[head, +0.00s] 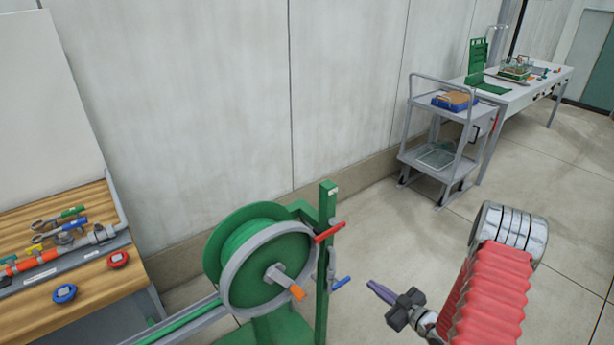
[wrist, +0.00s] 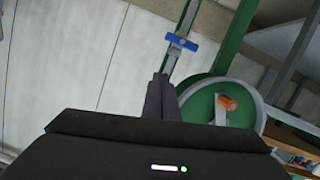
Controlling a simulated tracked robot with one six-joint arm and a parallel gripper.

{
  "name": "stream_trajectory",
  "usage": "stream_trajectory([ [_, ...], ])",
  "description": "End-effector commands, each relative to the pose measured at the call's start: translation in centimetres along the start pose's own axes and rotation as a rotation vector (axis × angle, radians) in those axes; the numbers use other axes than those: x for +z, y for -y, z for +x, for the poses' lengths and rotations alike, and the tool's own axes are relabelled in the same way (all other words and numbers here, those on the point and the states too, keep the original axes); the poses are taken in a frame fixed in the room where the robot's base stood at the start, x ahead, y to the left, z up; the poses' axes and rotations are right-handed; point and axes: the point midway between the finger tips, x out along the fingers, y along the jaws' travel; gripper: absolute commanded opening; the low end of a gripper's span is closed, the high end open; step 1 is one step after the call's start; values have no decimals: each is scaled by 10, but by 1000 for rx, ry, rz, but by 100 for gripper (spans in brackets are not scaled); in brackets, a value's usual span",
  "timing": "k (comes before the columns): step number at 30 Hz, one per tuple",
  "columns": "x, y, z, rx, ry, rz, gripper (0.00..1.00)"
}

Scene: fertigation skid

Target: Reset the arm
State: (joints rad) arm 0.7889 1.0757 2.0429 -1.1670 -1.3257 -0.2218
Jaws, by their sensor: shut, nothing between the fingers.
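My gripper (head: 376,290) is at the lower right of the head view, at the end of my red-sleeved arm, pointing left toward the green hose reel (head: 262,262). Its purple-grey fingers are together with nothing between them. A gap shows between the fingertips and the reel's post (head: 327,240). In the wrist view the closed fingers (wrist: 160,88) point up from the dark gripper body. The blue handle (wrist: 181,41) on the post lies beyond them, and the reel's drum (wrist: 212,103) with its orange knob (wrist: 229,102) is to their right.
A wooden bench (head: 92,281) with pipe fittings and valves stands at the left. A grey cart (head: 437,162) and a long table (head: 519,86) stand at the back right. The pale wall (head: 250,100) runs behind. Open floor (head: 375,230) lies between reel and cart.

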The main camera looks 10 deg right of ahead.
Motion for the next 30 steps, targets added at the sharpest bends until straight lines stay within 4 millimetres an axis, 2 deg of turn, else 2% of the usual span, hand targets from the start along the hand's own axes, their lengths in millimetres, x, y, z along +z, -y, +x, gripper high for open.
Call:
stream_trajectory([
  [5,12,2,0,-8,48,13,0],
  [8,32,2,-2,-4,129,31,0],
  [11,61,4,-9,8,246,68,0],
  [15,102,8,-28,33,432,133,0],
  [19,121,1,-50,72,591,181,0],
  [25,123,-12,-83,137,808,239,0],
  [30,104,-22,-109,194,961,285,0],
])
